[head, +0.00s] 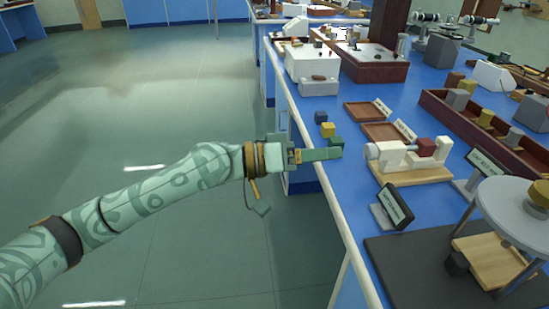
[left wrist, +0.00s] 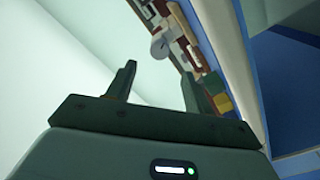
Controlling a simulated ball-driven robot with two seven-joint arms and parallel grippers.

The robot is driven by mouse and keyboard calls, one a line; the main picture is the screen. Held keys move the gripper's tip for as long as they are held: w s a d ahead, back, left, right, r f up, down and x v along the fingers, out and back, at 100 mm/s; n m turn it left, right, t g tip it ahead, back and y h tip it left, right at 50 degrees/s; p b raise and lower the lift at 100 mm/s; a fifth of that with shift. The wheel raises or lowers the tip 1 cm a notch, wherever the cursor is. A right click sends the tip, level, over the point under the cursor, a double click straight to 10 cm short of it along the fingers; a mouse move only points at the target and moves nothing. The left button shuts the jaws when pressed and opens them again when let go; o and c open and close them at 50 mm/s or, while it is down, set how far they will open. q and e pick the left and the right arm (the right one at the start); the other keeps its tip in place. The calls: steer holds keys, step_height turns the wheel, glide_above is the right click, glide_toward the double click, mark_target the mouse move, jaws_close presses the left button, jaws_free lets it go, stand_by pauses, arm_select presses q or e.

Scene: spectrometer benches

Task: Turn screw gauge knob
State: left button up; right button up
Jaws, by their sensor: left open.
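The screw gauge (head: 412,158) is a white device with a dark red block, on a pale wooden base on the blue bench. Its light round knob (head: 371,151) is at its left end, facing my left gripper. My left gripper (head: 336,153) is at the bench's left edge, at about knob height in the picture and a short gap left of it. It is open with nothing between its fingers, which also show apart in the left wrist view (left wrist: 158,82). I cannot make out the gauge surely in that view. My right gripper is not in view.
A green cube (head: 336,142), a yellow cube (head: 327,130) and a blue cube (head: 321,117) stand close by my left gripper. A dark sign (head: 394,206) stands in front of the gauge. Brown trays (head: 364,112) lie behind. Open floor (head: 150,110) is left of the bench.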

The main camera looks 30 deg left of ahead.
arm_select(q)
steer(key=v, duration=0.9)
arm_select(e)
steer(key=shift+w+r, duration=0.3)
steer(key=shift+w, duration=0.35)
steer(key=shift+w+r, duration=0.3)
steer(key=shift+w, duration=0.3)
arm_select(q)
steer(key=shift+a, duration=0.1)
